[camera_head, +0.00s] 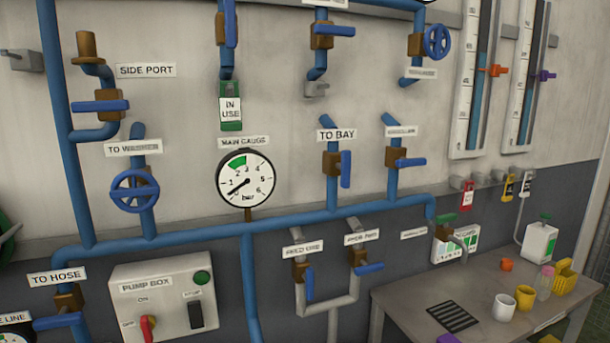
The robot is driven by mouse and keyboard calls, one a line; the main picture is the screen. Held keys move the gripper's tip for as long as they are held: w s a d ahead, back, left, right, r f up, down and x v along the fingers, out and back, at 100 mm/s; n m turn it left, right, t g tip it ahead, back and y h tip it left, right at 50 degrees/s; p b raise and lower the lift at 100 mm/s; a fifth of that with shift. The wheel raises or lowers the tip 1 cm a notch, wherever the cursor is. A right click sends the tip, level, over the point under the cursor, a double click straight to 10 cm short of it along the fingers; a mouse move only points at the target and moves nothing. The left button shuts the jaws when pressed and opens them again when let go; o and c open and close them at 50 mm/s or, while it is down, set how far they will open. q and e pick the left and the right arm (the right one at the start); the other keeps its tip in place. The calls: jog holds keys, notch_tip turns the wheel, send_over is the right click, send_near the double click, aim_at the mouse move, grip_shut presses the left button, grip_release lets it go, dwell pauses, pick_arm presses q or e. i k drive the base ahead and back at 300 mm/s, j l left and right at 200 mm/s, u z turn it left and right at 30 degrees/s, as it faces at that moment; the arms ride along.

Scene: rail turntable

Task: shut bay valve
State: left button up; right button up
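The bay valve (331,163) is a brown body on a vertical blue pipe, below the white label "TO BAY" (337,134). Its blue lever (346,169) points up and down, parallel to the pipe and just right of it. Nothing covers the valve or its lever. Neither of my grippers shows in the head view.
A similar valve with a sideways lever (410,162) is to the right. The main gauge (246,177) is to the left; a horizontal blue pipe (290,223) runs below. A table (400,300) with cups and a basket stands at lower right. The pump box (165,300) is at lower left.

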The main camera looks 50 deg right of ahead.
aim_at(345, 166)
jog(key=l+z, duration=0.1)
jog(key=z, duration=1.95)
jog(key=i+l+u, duration=0.1)
jog(key=l, duration=0.4)
jog(key=i+l+u, duration=0.15)
jog(key=l, duration=0.4)
jog(key=i+l+u, duration=0.1)
jog(key=l, duration=0.4)
jog(key=i+l+u, duration=0.1)
jog(key=l, duration=0.45)
jog(key=i, duration=0.1)
